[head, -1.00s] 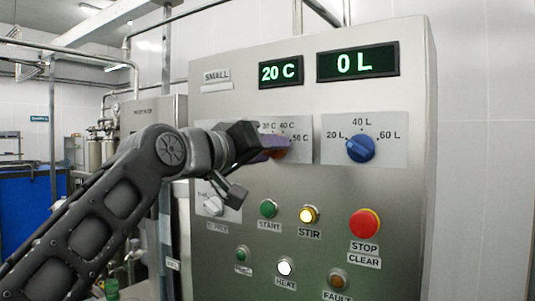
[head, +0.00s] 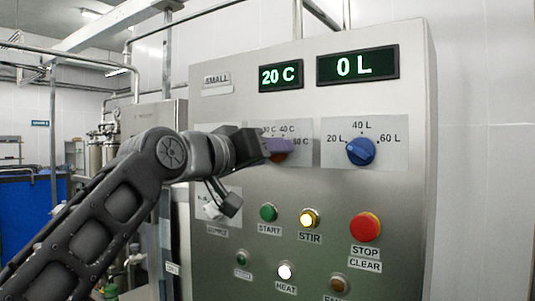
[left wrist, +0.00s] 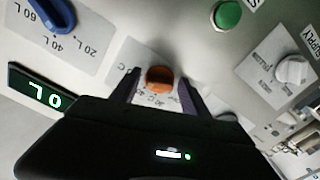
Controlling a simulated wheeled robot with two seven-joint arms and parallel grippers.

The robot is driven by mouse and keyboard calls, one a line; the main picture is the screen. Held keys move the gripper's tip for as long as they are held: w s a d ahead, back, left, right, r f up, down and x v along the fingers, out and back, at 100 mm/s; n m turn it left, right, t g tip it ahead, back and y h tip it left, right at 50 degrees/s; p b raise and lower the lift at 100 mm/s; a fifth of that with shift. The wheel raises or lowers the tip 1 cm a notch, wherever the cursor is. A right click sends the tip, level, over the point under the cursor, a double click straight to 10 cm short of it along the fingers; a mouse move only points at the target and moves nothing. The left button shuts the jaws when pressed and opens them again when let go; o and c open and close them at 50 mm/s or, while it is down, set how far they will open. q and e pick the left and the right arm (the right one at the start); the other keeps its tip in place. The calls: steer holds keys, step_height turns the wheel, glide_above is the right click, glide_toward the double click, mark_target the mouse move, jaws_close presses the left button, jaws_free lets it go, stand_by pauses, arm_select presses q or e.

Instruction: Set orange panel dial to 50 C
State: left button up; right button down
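The orange dial (left wrist: 159,77) is on the steel control panel (head: 310,185). In the left wrist view it lies between the two fingers of my left gripper (left wrist: 160,88), with a narrow gap showing on each side. In the head view my left gripper (head: 278,146) covers most of the dial, and only a little orange (head: 277,158) shows below the purple finger. The printed 30 C, 40 C and 50 C marks are partly hidden. Where the dial points is unclear. The temperature display (head: 280,76) reads 20 C. My right gripper is not in view.
The blue dial (head: 361,151) is right of the orange one, below the 0 L display (head: 357,64). A white supply knob (left wrist: 292,70) is nearby.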

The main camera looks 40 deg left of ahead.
arm_select(q)
steer(key=shift+o, duration=0.3)
steer(key=shift+s, duration=0.1)
steer(key=s+b, duration=0.2)
steer(key=s, duration=0.5)
steer(key=shift+s, duration=0.35)
steer(key=shift+d, duration=0.1)
